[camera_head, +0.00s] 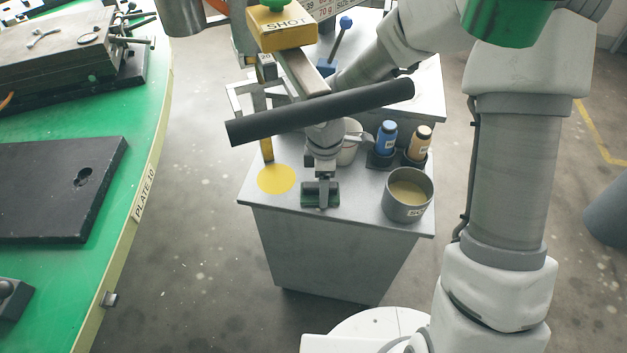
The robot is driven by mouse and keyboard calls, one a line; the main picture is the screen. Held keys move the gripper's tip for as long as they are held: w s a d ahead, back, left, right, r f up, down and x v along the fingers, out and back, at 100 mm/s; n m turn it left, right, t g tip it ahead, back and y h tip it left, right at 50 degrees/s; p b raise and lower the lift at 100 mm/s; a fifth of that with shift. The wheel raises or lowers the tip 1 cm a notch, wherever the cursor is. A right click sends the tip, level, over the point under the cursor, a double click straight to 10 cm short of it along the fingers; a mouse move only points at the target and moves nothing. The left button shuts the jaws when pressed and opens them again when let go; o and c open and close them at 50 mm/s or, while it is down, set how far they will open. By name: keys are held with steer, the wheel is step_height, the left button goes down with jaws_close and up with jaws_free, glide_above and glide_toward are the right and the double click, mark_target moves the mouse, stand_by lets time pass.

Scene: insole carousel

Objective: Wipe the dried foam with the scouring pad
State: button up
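My gripper (321,184) points down over the front of a grey cart top (353,213). A small dark green block, which looks like the scouring pad (308,198), is at its fingertips. A grey finger crosses the near face of the pad. I cannot tell whether the fingers are closed on it or whether the pad touches the cart top. A flat, round yellow patch (276,179) lies on the cart top just left of the pad. I cannot tell whether it is the dried foam, and no other foam is clearly recognisable.
A grey can (406,206) with yellowish contents stands right of my gripper. Blue (385,138) and orange (419,143) bottles stand behind it. A long black bar (322,111) crosses above my gripper. A green carousel table (115,203) with a dark plate (45,190) is left.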

mark_target(341, 198)
steer(key=shift+s+d+f+p, duration=0.1)
steer(key=shift+d+p, duration=0.15)
steer(key=shift+d, duration=0.5)
steer(key=shift+s+d+r+p, duration=0.15)
steer(key=shift+d+p, duration=0.1)
steer(key=shift+d, duration=0.5)
steer(key=shift+s+d+f+p, duration=0.15)
steer(key=shift+d+p, duration=0.1)
steer(key=shift+d, duration=0.5)
steer(key=shift+w+a, duration=0.1)
